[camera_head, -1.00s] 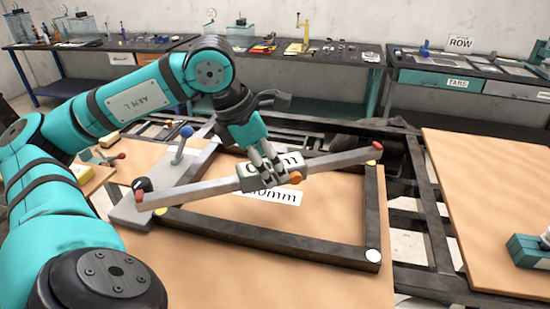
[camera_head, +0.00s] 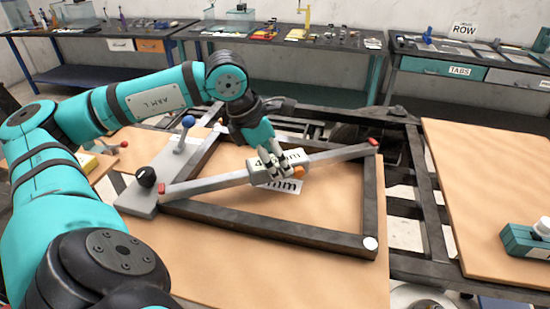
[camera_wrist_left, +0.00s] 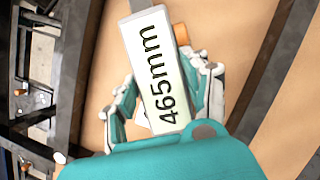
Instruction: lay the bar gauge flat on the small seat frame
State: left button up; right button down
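The bar gauge is a long grey bar (camera_head: 215,183) with red ends and a white middle block (camera_head: 264,168). The block's "465mm" label fills the middle of the left wrist view (camera_wrist_left: 160,75). My left gripper (camera_head: 280,172) is shut on this block, with a finger along each side in the left wrist view (camera_wrist_left: 165,95). The small seat frame (camera_head: 270,228) is a dark rectangle on a tan board. The bar lies diagonally across it, its ends over the near-left and far-right corners. I cannot tell whether it touches the frame. My right gripper is not in view.
A grey plate (camera_head: 138,200) with a black knob (camera_head: 146,177) and a blue-topped lever (camera_head: 188,122) adjoins the frame's left side. Dark rails (camera_head: 425,190) run between the boards.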

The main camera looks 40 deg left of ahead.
pick_arm(q)
jog(key=o, duration=0.4)
jog(key=shift+o, duration=0.2)
jog(key=shift+r+p, duration=0.25)
jog(key=shift+p, duration=0.05)
jog(key=v, duration=1.2)
jog(key=shift+b, duration=0.4)
jog(key=shift+d+f, duration=0.1)
jog(key=shift+f, duration=0.05)
